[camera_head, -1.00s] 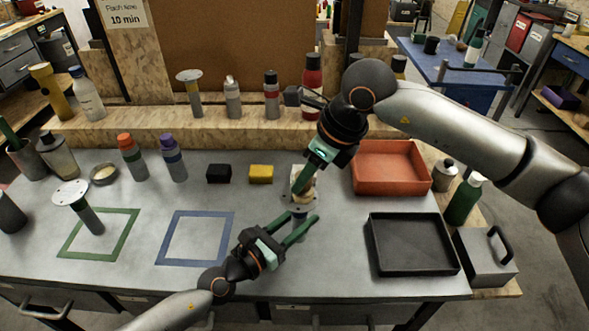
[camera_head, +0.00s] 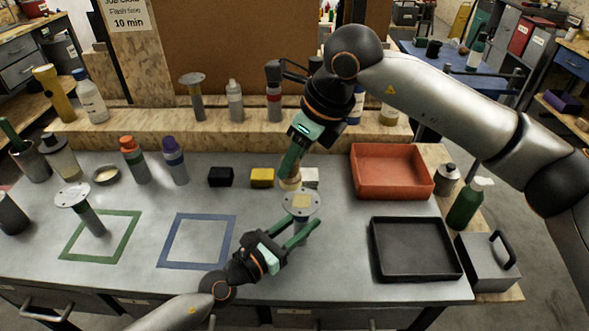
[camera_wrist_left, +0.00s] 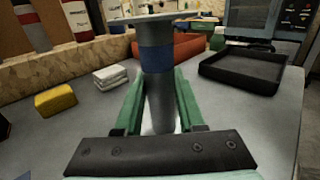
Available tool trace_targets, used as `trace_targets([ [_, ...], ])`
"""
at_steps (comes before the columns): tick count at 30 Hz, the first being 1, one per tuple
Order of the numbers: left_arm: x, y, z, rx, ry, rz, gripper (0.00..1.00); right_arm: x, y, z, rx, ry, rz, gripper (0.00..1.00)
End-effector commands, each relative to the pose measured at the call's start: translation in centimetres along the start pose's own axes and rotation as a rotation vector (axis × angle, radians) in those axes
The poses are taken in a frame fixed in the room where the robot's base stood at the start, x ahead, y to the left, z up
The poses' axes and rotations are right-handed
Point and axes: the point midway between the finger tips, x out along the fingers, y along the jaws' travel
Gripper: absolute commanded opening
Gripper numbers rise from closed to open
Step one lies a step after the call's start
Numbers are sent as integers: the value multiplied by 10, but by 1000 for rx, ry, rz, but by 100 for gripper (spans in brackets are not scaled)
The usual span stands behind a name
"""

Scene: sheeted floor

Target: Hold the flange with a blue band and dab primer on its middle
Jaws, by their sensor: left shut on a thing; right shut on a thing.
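The flange with a blue band stands upright in my left gripper (camera_head: 290,235); its round plate (camera_head: 314,208) faces up, with a tan square patch (camera_head: 301,201) on its middle. In the left wrist view the blue band (camera_wrist_left: 155,58) shows just under the plate, and the green fingers (camera_wrist_left: 158,105) are shut around the grey stem below it.
A folded white stack (camera_wrist_left: 110,77), a yellow block (camera_head: 262,177) and a black block (camera_head: 220,176) lie behind. An orange tray (camera_head: 391,193) and a black tray (camera_head: 415,276) are right.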

Motion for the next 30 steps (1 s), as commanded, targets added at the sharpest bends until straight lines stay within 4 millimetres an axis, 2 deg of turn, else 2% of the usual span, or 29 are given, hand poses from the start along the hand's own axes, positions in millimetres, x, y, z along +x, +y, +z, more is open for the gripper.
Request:
trace_targets([
  [12,0,0,0,0,1,0,0,-33,0,14,0,-2,-2,0],
  [28,0,0,0,0,1,1,0,-35,0,14,0,-1,0,0],
  [29,0,1,1,1,-1,1,42,-35,0,14,0,-1,0,0],
  [30,0,0,1,1,-1,1,47,-35,0,14,0,-1,0,0],
])
